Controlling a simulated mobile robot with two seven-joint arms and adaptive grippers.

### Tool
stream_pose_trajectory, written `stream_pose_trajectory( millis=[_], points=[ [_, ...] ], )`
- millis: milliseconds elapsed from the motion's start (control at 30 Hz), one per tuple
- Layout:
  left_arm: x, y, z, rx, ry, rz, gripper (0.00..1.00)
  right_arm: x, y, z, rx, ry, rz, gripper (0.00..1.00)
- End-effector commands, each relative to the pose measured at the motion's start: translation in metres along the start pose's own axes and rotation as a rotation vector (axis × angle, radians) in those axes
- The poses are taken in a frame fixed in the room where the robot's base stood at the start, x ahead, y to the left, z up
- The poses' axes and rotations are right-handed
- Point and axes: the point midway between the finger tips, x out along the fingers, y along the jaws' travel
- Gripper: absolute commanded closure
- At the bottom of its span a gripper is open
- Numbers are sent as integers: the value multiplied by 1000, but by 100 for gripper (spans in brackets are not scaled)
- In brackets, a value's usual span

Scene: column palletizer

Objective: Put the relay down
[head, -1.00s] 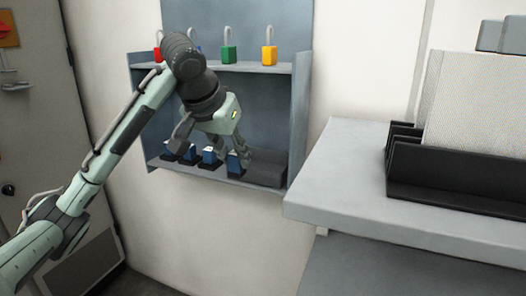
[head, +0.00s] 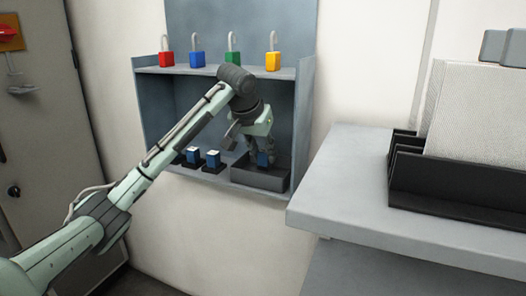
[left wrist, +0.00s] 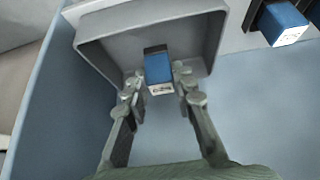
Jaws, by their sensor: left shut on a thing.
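My left gripper (head: 262,150) is shut on a blue relay (head: 263,160) with a pale end, at the right end of the wall cabinet's lower shelf. In the left wrist view, the relay (left wrist: 158,70) sits between the two fingertips (left wrist: 157,82), over the open grey bin (left wrist: 96,62). The bin (head: 262,180) stands below the relay in the head view. Whether the relay touches the bin's floor I cannot tell. My right gripper is out of view.
Two other blue relays (head: 193,156) stand in dark holders left of the bin. Another relay (left wrist: 283,22) shows in the left wrist view. Padlocks (head: 232,57) line the upper shelf (head: 215,72). A grey counter (head: 345,190) with a black rack (head: 440,190) stands right.

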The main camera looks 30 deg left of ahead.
Motion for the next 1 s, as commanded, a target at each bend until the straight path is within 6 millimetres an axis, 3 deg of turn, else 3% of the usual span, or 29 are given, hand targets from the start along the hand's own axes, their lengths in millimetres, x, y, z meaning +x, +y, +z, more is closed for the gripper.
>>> stream_pose_trajectory(
  millis=[700, 733, 867, 1000],
  points=[
    [9, 0, 6, 0, 3, 1, 100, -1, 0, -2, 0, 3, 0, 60],
    [9, 0, 6, 0, 2, 1, 71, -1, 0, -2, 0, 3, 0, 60],
    [9, 0, 6, 0, 2, 1, 55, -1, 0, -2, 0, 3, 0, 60],
    [9, 0, 6, 0, 2, 1, 54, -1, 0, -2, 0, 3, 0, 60]
  ],
)
